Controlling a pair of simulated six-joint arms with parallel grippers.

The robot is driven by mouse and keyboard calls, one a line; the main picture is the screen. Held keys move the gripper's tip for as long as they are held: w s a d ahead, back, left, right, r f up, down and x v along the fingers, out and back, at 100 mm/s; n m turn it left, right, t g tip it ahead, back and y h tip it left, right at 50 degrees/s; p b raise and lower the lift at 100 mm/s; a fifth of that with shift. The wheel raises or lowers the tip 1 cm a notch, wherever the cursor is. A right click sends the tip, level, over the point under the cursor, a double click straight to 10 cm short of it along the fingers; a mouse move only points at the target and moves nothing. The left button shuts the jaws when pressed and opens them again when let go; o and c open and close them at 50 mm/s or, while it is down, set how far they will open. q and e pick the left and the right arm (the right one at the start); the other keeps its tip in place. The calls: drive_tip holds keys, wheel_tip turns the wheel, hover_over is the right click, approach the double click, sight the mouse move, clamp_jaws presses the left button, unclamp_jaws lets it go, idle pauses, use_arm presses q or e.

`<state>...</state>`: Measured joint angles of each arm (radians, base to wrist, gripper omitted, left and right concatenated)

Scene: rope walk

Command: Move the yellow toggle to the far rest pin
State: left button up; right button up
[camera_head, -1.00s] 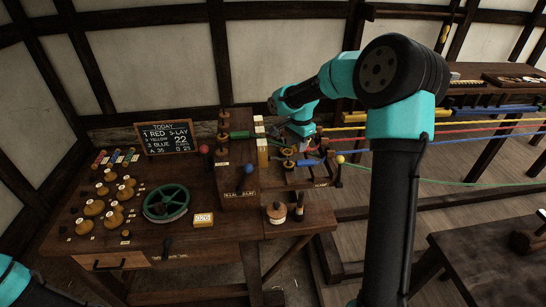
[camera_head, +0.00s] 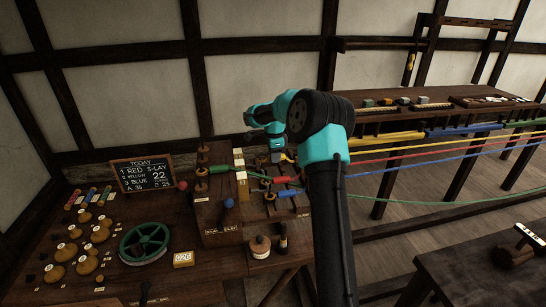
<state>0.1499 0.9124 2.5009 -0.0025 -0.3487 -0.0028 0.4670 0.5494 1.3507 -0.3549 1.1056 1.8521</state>
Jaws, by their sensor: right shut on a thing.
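My right gripper (camera_head: 278,157) reaches down over the back right of the workbench, small in the view. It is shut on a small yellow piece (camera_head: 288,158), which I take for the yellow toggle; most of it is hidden. A green toggle (camera_head: 219,169) lies to the left, beside several dark wooden pins. The rearmost of these pins (camera_head: 203,149) may be the far rest pin; I cannot tell for sure. My left gripper is out of view.
Pale blocks (camera_head: 240,162) stand just left of the gripper. A red ball (camera_head: 183,185) and a blue ball (camera_head: 229,203) stand further left. A green wheel (camera_head: 144,243) lies on the bench. Coloured strands (camera_head: 430,155) run off to the right. My right forearm hides part of the bench.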

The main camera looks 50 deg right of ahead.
drive_tip(key=shift+f, duration=0.25)
drive_tip(key=shift+f, duration=1.75)
drive_tip(key=shift+f, duration=0.15)
drive_tip(key=o, duration=0.9)
drive_tip(key=shift+r, duration=4.05)
